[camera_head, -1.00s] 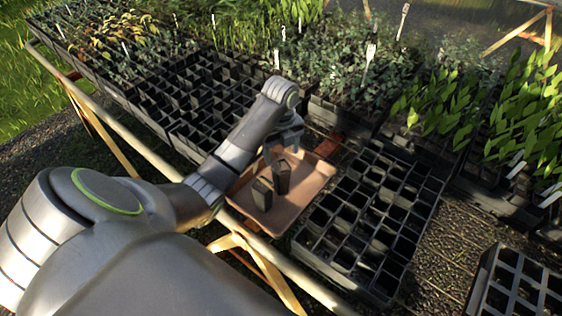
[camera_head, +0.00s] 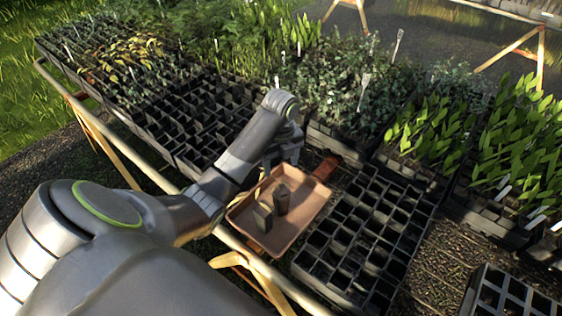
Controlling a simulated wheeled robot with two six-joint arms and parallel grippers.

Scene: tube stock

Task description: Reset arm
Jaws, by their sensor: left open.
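My left arm comes in from the left and reaches over the bench. Its gripper (camera_head: 285,160) is open, just above the back left edge of a shallow brown tray (camera_head: 297,222). Two small dark tubes stand in the tray: one nearer the front left (camera_head: 263,216) and one behind it (camera_head: 282,198). The gripper is apart from both tubes and holds nothing that I can see. Its fingertips are small and partly hidden by the wrist. My right gripper is not in view.
An empty black cell tray (camera_head: 362,240) stands right of the brown tray. Another empty cell tray (camera_head: 190,115) lies behind my arm. Trays of leafy seedlings (camera_head: 350,85) fill the back and right. A bench rail (camera_head: 140,160) runs along the front.

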